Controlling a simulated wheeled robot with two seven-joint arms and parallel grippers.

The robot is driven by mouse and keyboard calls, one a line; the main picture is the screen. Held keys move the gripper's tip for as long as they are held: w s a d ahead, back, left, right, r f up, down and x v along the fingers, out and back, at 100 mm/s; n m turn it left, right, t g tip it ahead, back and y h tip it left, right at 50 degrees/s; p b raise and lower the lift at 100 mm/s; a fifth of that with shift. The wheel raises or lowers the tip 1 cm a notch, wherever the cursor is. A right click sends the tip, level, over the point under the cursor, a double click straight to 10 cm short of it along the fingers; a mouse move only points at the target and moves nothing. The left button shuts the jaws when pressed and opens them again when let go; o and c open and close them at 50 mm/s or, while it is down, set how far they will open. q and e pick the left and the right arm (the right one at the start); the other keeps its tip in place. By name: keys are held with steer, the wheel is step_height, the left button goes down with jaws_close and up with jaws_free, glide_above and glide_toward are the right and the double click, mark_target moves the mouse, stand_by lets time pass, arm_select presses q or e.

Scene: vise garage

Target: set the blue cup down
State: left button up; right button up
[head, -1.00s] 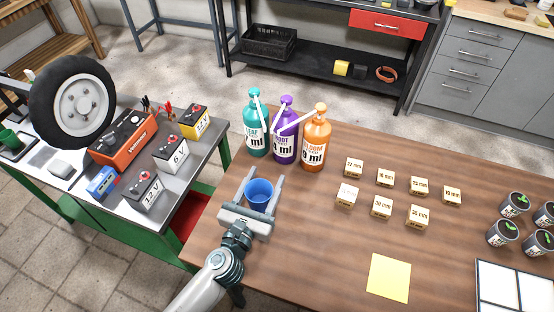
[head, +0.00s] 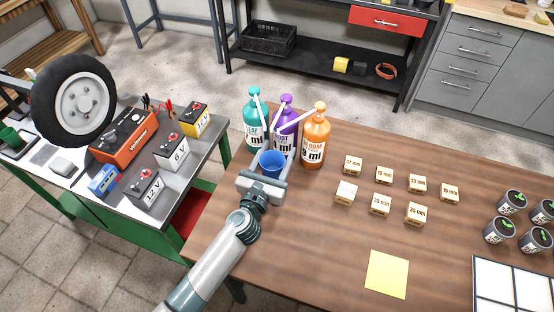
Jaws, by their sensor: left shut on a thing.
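The blue cup (head: 271,162) is upright between the fingers of my left gripper (head: 274,165), which is shut on it. The cup and gripper are at the left end of the wooden table (head: 330,245), just in front of the bottles. I cannot tell whether the cup's base touches the table. The fingers reach close to the purple bottle (head: 285,130), and whether they touch it is unclear. My right gripper is not in view.
A teal bottle (head: 254,125) and an orange bottle (head: 315,140) flank the purple one. Several small labelled blocks (head: 380,205) stand to the right. A yellow sheet (head: 387,274) lies near the front. Seedling cups (head: 498,230) and a white tray (head: 495,283) are at far right.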

mark_target(276, 163)
arm_select(q)
step_height(276, 163, down, 3)
steer(key=shift+f+b, duration=0.1)
steer(key=shift+b, duration=0.55)
steer(key=shift+f, duration=0.1)
steer(key=o, duration=1.1)
steer(key=shift+s+r, duration=0.1)
steer(key=shift+r, duration=0.15)
